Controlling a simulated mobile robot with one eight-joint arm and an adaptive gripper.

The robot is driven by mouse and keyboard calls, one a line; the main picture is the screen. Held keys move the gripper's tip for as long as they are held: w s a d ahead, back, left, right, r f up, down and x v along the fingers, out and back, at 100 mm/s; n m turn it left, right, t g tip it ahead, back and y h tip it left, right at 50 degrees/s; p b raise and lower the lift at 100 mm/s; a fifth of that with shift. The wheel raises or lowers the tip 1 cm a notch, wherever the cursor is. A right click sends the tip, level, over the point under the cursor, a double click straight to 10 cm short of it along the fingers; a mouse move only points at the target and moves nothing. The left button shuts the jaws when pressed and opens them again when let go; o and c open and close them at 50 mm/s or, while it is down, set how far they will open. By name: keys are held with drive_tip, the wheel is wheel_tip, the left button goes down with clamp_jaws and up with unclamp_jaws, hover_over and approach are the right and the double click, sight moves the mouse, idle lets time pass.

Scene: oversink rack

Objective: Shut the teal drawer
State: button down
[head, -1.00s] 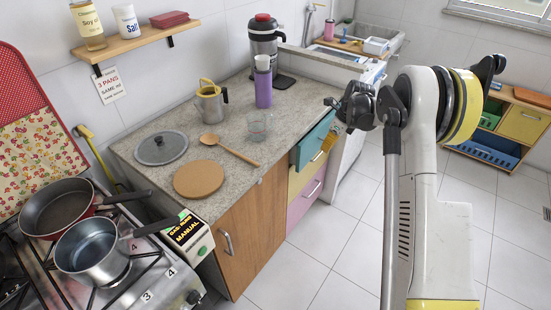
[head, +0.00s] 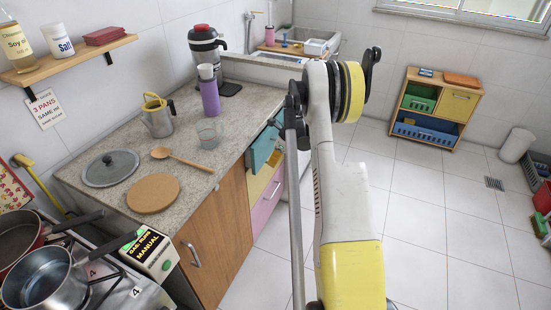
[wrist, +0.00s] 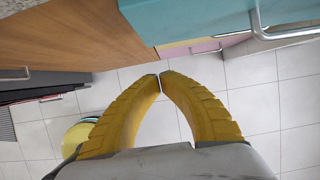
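The teal drawer (head: 262,148) is the top drawer of the cabinet under the counter and juts out past the front below it. In the wrist view the teal drawer (wrist: 190,16) fills the top, with its metal bar handle (wrist: 285,36) at the upper right. My gripper (wrist: 161,76) has its two yellow fingers curved together, tips meeting, with nothing between them. The tips show just below the drawer in the picture; I cannot tell if they touch it.
A yellow drawer (head: 262,179) and a pink drawer (head: 266,205) sit below, beside a wooden cabinet door (head: 213,243). The counter (head: 110,205) holds a purple bottle, a glass and a wooden spoon. Tiled floor (head: 420,225) to the right is clear.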

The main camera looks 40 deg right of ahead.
drive_tip(key=shift+w+a+f+b, duration=0.25)
drive_tip(key=shift+w+a+b, duration=0.1)
drive_tip(key=shift+w, duration=0.4)
drive_tip(key=shift+w+a+f+b, duration=0.2)
drive_tip(key=shift+w+a+f, duration=0.1)
drive_tip(key=shift+w, duration=0.4)
drive_tip(key=shift+w+a+f+b, duration=0.25)
drive_tip(key=shift+w+a+b, duration=0.1)
drive_tip(key=shift+w, duration=0.4)
hover_over(247, 166)
drive_tip(key=s, duration=0.2)
drive_tip(key=shift+w+d, duration=0.25)
drive_tip(key=shift+d, duration=0.15)
drive_tip(key=shift+s, duration=0.1)
